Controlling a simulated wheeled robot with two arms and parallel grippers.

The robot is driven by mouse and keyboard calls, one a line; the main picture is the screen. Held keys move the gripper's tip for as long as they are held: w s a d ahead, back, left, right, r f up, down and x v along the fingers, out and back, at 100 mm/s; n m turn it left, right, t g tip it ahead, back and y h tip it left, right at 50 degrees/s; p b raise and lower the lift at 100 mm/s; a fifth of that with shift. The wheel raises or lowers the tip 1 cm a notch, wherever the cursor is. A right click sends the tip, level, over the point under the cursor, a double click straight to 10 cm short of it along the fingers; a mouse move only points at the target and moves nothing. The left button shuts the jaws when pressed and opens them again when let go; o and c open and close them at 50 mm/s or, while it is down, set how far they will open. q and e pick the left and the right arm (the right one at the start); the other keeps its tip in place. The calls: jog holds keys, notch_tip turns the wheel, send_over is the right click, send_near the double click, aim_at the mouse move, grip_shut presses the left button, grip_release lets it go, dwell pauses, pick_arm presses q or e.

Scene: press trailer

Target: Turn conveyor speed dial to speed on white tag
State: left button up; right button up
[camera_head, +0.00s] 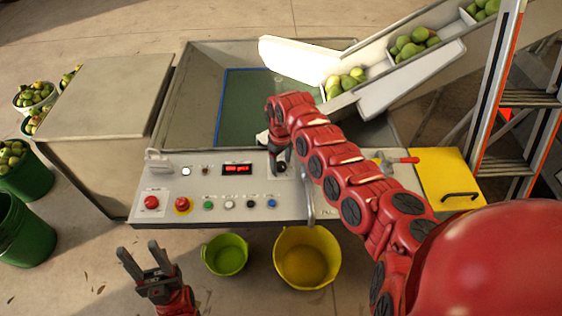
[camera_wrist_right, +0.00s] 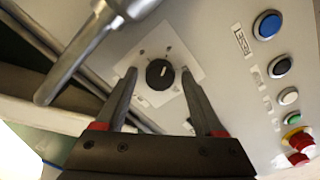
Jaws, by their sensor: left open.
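The black speed dial (camera_wrist_right: 160,74) has a white pointer line and sits on a white square plate (camera_wrist_right: 187,60) with small marks around it; the marks are too blurred to read. My right gripper (camera_wrist_right: 158,80) is open, with one finger on each side of the dial; I cannot tell whether they touch it. In the head view my right gripper (camera_head: 279,158) points down over the dial (camera_head: 281,167). A small white patch (camera_head: 262,138) shows behind it, and I cannot tell whether it is the tag. My left gripper (camera_head: 147,258) is open and empty in front of the panel.
The control panel (camera_head: 330,206) carries a red display (camera_head: 237,169), red stop buttons (camera_head: 152,202) and several coloured buttons. A metal lever (camera_wrist_right: 85,55) stands close to the right gripper. Green (camera_head: 225,254) and yellow (camera_head: 305,258) tubs stand below. A conveyor (camera_head: 440,55) carries fruit.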

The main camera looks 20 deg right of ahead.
grip_shut()
jog(key=shift+n, duration=2.1)
jog(key=n+b, duration=0.1)
jog(key=n, duration=0.3)
jog(key=shift+b, duration=0.35)
jog(key=shift+n+b, duration=0.4)
jog(key=shift+n, duration=1.5)
